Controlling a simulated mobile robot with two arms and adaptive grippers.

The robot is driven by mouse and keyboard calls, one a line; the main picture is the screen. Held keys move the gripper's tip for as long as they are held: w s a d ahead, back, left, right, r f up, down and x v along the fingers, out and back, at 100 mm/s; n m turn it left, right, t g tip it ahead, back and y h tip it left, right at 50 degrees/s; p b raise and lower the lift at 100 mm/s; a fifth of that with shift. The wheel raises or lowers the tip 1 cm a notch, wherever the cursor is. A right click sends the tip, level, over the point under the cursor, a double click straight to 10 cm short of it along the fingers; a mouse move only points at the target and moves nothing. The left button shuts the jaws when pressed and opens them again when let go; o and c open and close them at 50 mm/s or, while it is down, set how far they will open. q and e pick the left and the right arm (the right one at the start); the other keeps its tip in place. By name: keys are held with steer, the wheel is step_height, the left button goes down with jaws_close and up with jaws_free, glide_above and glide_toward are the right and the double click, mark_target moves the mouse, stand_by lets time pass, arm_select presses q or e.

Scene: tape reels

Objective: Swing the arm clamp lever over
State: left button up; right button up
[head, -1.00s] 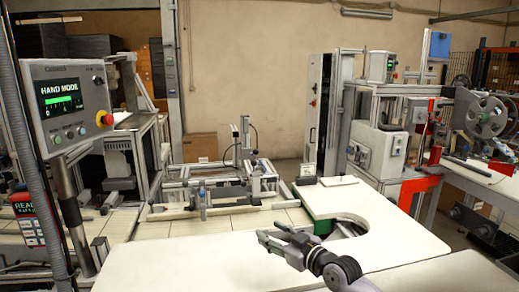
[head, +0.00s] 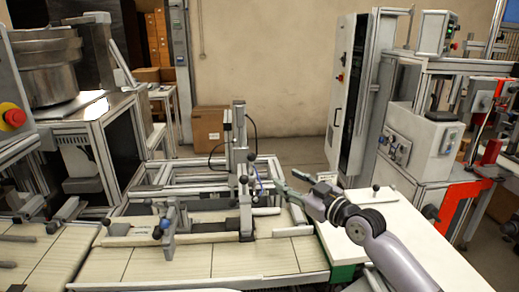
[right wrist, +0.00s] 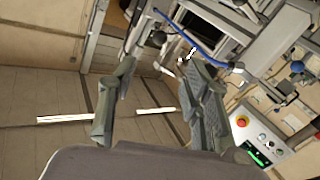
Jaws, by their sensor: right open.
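The clamping fixture (head: 190,226) stands on the slatted table at centre left in the head view. It carries several levers with black ball knobs: a front-left one (head: 157,232) and one near the upright post (head: 243,179). I cannot tell which is the arm clamp lever. My right gripper (head: 277,176) is open and empty, just right of the post, its fingers pointing toward the fixture. In the right wrist view, the open fingers (right wrist: 160,88) have nothing between them. A dark ball knob (right wrist: 157,38) and a blue curved tube (right wrist: 190,35) lie beyond them. My left gripper is out of view.
The white worktop (head: 405,235) lies under my right arm. A metal bowl feeder (head: 46,68) stands at the left, near a red stop button (head: 13,116). A grey machine with an orange-red panel (head: 463,208) stands at the right. A cardboard box (head: 208,125) is behind.

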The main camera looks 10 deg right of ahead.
mark_target(254, 160)
steer(key=b+x, duration=0.5)
steer(key=x, duration=0.7)
steer(key=shift+a+b, duration=0.1)
steer(key=shift+b, duration=0.25)
steer(key=b+x, duration=0.2)
steer(key=x, duration=0.1)
steer(key=shift+w+a+b, duration=0.1)
steer(key=shift+w+b, duration=0.05)
steer(key=shift+b, duration=0.25)
steer(key=shift+w+a+b, duration=0.3)
steer(key=shift+w+b, duration=0.25)
steer(key=shift+w, duration=0.05)
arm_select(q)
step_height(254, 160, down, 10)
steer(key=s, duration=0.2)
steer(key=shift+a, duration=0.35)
arm_select(e)
steer(key=shift+w+a+r, duration=0.2)
steer(key=shift+c, duration=0.3)
jaws_close()
